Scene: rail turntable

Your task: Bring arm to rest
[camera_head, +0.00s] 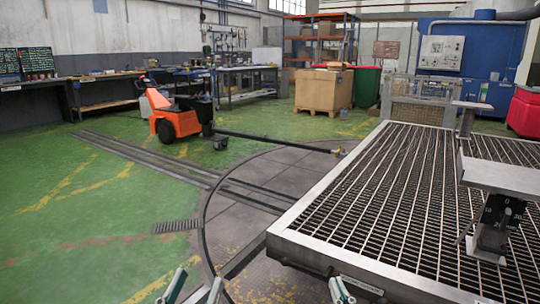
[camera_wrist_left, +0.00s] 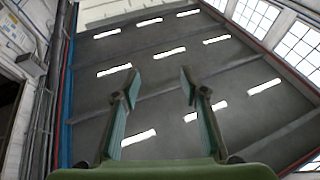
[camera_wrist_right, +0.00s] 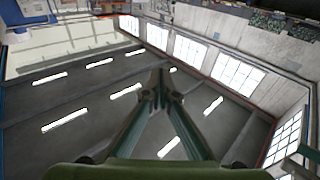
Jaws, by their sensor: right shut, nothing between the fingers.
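My left gripper (camera_head: 195,289) shows at the bottom edge of the head view, with two fingers spread apart. In the left wrist view its fingers (camera_wrist_left: 160,82) are wide open with nothing between them, and the ceiling is behind them. My right gripper (camera_head: 341,290) shows at the bottom edge, right of the left one, in front of the grated table's near edge. In the right wrist view its fingertips (camera_wrist_right: 159,80) are together and hold nothing. Both wrist views look up at the ceiling. Most of both arms is out of view.
A metal grated table (camera_head: 390,190) fills the right side, with a steel fixture (camera_head: 493,215) on it. The round turntable plate (camera_head: 250,205) and rails lie left of it. An orange tug (camera_head: 174,121) stands farther back beside a long bar (camera_head: 270,139). Green floor at left is open.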

